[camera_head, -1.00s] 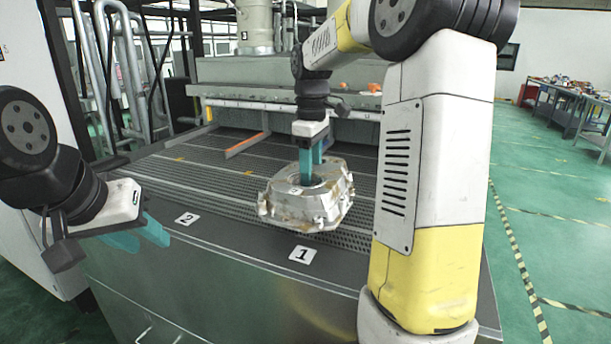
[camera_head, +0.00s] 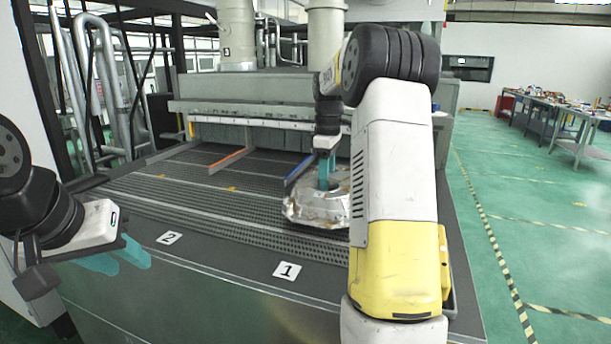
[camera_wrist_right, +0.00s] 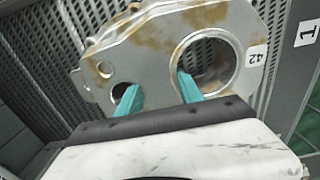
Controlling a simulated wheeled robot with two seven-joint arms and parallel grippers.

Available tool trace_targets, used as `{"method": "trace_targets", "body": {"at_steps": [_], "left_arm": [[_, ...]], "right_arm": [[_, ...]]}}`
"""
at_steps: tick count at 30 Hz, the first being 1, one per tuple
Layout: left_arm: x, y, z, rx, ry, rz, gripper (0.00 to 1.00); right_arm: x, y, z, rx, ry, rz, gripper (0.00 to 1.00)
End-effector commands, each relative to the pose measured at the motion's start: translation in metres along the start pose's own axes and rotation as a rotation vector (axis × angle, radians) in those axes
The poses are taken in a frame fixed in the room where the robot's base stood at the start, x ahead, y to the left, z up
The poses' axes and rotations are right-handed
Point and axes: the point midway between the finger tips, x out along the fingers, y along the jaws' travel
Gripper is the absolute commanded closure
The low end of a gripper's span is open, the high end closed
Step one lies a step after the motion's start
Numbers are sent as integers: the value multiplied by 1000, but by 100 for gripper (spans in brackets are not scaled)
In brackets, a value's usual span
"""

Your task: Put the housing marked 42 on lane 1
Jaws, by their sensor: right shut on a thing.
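The housing (camera_head: 308,207) is a grey cast part with brownish stains. In the right wrist view its white label reads 42 (camera_wrist_right: 257,56). My right gripper (camera_head: 326,188) is shut on it from above; in the wrist view one finger (camera_wrist_right: 130,98) is at a small hole and the other at the large bore. The housing is over the perforated belt (camera_head: 200,185), behind the lane 1 marker (camera_head: 287,270); I cannot tell whether it touches the belt. My right arm hides its right side. My left gripper (camera_head: 122,259) is open and empty at the front left.
The lane 2 marker (camera_head: 169,238) is on the front edge, left of lane 1. An orange divider (camera_head: 230,160) and a blue divider (camera_head: 299,170) stand at the back of the belt. The belt left of the housing is clear.

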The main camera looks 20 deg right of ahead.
Motion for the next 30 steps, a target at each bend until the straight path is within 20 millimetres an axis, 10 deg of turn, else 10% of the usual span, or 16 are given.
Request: {"method": "trace_targets", "body": {"at_steps": [17, 18, 20, 30], "left_arm": [[0, 0, 0, 0, 0, 0, 64], [0, 0, 0, 0, 0, 0, 64], [0, 0, 0, 0, 0, 0, 64], [0, 0, 0, 0, 0, 0, 64]], "right_arm": [[24, 0, -1, 0, 3, 3, 100], [26, -1, -1, 0, 1, 0, 49], [26, -1, -1, 0, 1, 0, 37], [25, 0, -1, 0, 1, 1, 35]]}}
